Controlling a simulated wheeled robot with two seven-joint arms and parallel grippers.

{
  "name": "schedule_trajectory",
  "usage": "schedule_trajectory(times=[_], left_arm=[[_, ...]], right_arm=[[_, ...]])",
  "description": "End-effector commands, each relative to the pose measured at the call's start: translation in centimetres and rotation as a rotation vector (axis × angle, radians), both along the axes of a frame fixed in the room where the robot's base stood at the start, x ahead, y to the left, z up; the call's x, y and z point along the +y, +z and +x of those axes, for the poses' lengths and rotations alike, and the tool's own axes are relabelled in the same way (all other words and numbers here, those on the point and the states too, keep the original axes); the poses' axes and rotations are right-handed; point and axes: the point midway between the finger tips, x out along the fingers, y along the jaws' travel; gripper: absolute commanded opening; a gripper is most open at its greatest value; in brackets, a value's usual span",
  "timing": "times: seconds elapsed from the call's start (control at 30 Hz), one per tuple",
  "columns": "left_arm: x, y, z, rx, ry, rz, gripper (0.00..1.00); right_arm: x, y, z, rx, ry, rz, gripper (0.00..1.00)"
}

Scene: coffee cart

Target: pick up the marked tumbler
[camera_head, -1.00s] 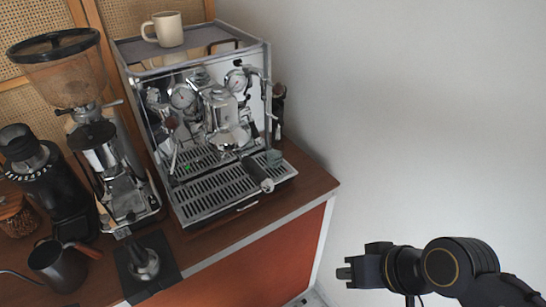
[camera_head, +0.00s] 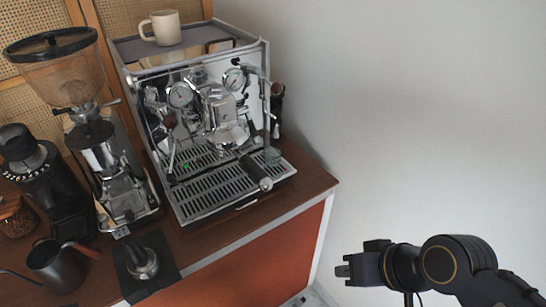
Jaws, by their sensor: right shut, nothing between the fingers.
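I cannot make out a tumbler with a mark on it in this view. A small greenish, glass-like thing (camera_head: 272,155) is at the right end of the espresso machine's drip tray, partly behind the portafilter handle. It is too small to tell whether it is the tumbler. My right gripper (camera_head: 343,271) is at the lower right, off the cart's right end and well apart from everything on it. It points left, and its fingers are shut and empty. My left gripper is not in view.
The espresso machine (camera_head: 150,112) stands on the wooden cart top (camera_head: 312,181), with a cream mug (camera_head: 166,28) on its roof. A tall grinder (camera_head: 70,80), a black grinder (camera_head: 48,185), a dark pitcher (camera_head: 55,265) and a tamper (camera_head: 141,262) crowd the left. A white wall (camera_head: 430,100) bounds the right.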

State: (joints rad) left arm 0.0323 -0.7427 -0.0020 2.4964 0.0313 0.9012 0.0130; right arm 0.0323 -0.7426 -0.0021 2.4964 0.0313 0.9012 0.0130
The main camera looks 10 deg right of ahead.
Motion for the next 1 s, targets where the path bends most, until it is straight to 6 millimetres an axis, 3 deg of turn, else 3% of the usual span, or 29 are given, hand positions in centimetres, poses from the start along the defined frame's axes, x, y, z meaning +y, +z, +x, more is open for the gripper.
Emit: schedule_trajectory(times=[0.03,0.17,0.27,0.6,0.7,0.8,1.0], left_arm=[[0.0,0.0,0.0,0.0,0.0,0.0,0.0],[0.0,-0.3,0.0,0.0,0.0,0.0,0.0],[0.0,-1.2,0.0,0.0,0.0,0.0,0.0],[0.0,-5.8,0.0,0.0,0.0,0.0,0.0],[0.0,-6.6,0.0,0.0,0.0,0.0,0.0],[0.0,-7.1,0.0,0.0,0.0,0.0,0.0],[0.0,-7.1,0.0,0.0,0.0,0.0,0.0]], right_arm=[[0.0,0.0,0.0,0.0,0.0,0.0,0.0],[0.0,-0.1,0.9,-0.02,0.006,-0.001,0.17],[0.0,-0.1,3.9,-0.096,0.021,-0.009,0.3],[1.4,0.0,23.8,-0.629,0.044,-0.168,0.74],[2.3,-0.2,27.7,-0.755,0.034,-0.232,0.74],[3.0,-0.3,30.1,-0.843,0.027,-0.281,0.74],[3.5,-0.2,32.2,-0.907,0.018,-0.319,0.74]])
